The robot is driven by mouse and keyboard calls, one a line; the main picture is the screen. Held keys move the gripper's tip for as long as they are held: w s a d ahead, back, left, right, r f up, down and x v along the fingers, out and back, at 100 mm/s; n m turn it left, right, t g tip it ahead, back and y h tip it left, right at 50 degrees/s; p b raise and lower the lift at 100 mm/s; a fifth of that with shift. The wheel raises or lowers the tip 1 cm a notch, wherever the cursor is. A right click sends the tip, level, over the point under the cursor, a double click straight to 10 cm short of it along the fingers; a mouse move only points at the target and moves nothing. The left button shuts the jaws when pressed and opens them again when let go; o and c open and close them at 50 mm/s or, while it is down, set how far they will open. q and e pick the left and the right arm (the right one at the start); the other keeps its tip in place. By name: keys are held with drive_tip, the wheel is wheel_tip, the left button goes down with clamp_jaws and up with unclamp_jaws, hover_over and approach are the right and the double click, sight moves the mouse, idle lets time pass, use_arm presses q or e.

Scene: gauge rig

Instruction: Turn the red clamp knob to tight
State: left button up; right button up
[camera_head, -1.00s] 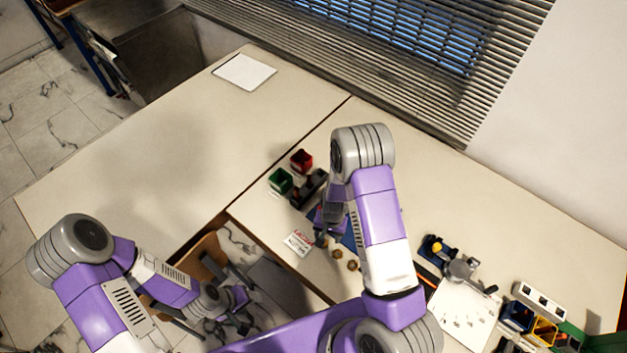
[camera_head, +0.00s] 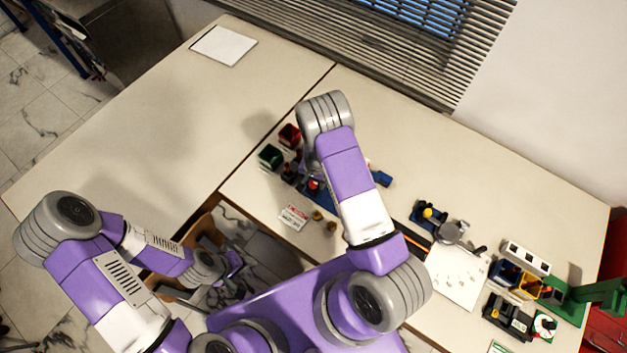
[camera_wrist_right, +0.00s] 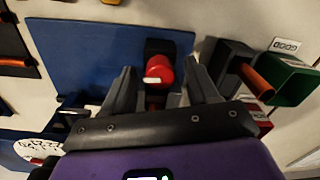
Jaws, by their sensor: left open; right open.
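The red clamp knob (camera_wrist_right: 160,69) shows in the right wrist view on a dark fixture, with a white mark on its face. The fixture stands on a blue board (camera_wrist_right: 95,50). My right gripper (camera_wrist_right: 161,75) is open, its two fingers on either side of the knob in the picture, with visible gaps. I cannot tell how far the fingertips are from it in depth. In the head view the knob (camera_head: 313,184) shows beside my right arm, which hides part of the blue board. My left gripper (camera_head: 232,266) is open and empty, low beside the table's front edge.
A green bin (camera_head: 270,156) and a red bin (camera_head: 289,135) stand behind the fixture. A white sheet (camera_head: 457,275), a black-and-yellow tool and coloured bins (camera_head: 528,285) are on the right. The table's left part is largely clear.

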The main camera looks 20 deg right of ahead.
sight(314, 182)
drive_tip(key=c, duration=1)
drive_tip(key=shift+m+b, duration=0.6)
drive_tip(key=shift+b, duration=0.05)
drive_tip(key=shift+c, duration=0.2)
drive_tip(key=shift+m, duration=0.3)
drive_tip(key=o, duration=1)
drive_tip(key=shift+o, duration=0.2)
drive_tip(key=shift+r, duration=0.1)
drive_tip(key=shift+r, duration=3.75)
